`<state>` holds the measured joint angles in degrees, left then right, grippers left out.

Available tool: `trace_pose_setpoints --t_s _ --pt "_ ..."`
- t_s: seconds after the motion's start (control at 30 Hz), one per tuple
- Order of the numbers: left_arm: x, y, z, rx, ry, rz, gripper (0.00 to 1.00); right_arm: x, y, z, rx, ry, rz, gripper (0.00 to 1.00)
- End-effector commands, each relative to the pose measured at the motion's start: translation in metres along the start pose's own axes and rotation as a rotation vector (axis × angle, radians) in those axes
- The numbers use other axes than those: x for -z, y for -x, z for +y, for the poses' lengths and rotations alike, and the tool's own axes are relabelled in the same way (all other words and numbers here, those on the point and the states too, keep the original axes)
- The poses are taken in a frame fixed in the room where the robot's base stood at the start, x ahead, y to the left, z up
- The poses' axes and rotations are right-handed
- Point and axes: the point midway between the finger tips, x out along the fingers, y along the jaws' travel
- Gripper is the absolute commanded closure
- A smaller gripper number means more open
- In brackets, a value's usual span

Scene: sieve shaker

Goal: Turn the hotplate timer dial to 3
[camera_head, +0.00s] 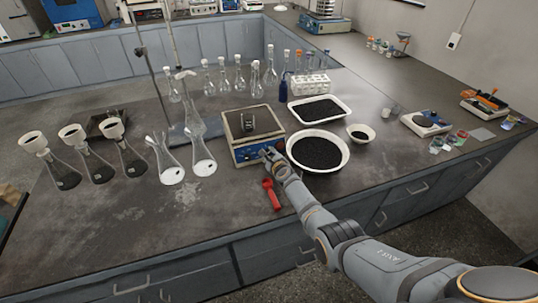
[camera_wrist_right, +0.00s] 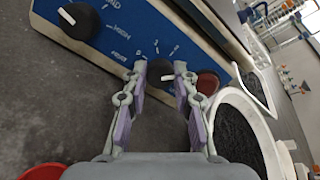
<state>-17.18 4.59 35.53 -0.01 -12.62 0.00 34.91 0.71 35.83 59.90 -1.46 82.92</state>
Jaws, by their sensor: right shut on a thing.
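The hotplate (camera_head: 238,122) stands on the dark bench with its blue front panel (camera_wrist_right: 115,25) facing me. My right gripper (camera_head: 268,154) is at the right part of that panel. In the right wrist view, my right gripper's fingers (camera_wrist_right: 161,70) are shut on a dark timer dial (camera_wrist_right: 160,77), one fingertip on each side. White numbers and tick marks show just above the dial. The fingers partly hide the dial, and I cannot tell which number it points to. A second black knob (camera_wrist_right: 78,20) with a white pointer is at the panel's left. My left gripper is not in view.
A white bowl of black grains (camera_head: 342,159) stands close to the right of my right gripper. A red-handled tool (camera_head: 271,195) lies on the bench in front of the hotplate. Glass flasks (camera_head: 203,160) stand to the left. The front left of the bench is clear.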

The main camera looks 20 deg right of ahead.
Motion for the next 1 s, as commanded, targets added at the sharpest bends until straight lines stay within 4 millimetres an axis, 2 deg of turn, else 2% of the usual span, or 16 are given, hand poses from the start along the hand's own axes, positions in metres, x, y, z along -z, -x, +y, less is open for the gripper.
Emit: trace_pose_setpoints --t_s 0.5,0.53,0.67,0.7,1.0 --pt "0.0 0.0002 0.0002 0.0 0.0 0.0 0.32 -0.0004 -0.0001 -0.0004 0.001 -0.017 0.0 1.0" --pt "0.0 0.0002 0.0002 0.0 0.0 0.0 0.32 -0.0004 -0.0001 -0.0005 0.001 -0.017 0.0 0.7" --pt "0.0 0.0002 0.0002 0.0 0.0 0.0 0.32 -0.0003 -0.0001 -0.0004 0.001 -0.017 0.0 0.52" --pt "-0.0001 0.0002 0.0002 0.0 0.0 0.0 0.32 -0.0003 -0.0001 -0.0004 0.001 -0.017 0.0 0.5" --pt "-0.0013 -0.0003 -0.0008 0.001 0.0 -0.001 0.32 0.0002 -0.0001 0.0 0.0 -0.001 0.0 0.5"
